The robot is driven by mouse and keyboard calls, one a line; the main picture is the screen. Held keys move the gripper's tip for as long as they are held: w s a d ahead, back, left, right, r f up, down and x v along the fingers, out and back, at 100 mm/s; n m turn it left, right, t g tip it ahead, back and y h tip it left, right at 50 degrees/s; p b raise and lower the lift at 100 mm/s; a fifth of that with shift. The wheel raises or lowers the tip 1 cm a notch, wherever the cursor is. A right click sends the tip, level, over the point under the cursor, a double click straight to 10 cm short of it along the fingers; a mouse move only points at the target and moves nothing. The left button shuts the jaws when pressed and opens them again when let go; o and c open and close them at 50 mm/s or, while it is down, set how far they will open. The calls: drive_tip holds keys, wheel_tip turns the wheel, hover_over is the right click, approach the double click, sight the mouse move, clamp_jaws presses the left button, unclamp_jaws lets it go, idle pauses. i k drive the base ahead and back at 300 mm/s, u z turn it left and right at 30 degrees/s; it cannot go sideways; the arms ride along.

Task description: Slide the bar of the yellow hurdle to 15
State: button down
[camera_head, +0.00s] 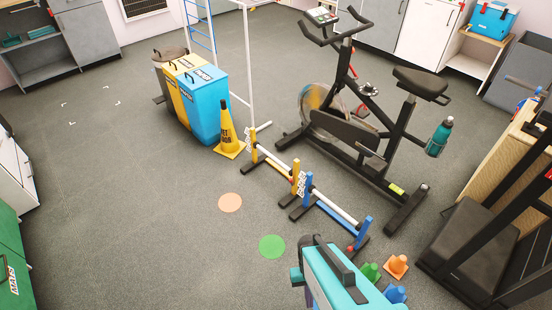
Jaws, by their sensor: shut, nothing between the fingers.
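The yellow hurdle (254,144) stands on the floor near the middle of the head view, with two yellow posts on dark feet. Its white bar (274,160) spans between the posts, above the floor and well below the post tops at the left end. A reddish spot shows near the bar's right end. A white lettered label (302,183) shows by the right post. Height numbers are too small to read, so I cannot tell the bar's setting. My gripper is not in this view.
A blue hurdle (363,231) stands close to the right. A yellow cone (228,132) and exercise bike (345,130) flank the yellow hurdle. A teal object with a black handle (335,275) and small cones (397,265) are in front. Floor at left is clear.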

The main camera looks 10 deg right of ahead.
sight(256, 145)
drive_tip(key=u, duration=0.25)
drive_tip(key=i, duration=1.15)
drive_tip(key=u, duration=0.3)
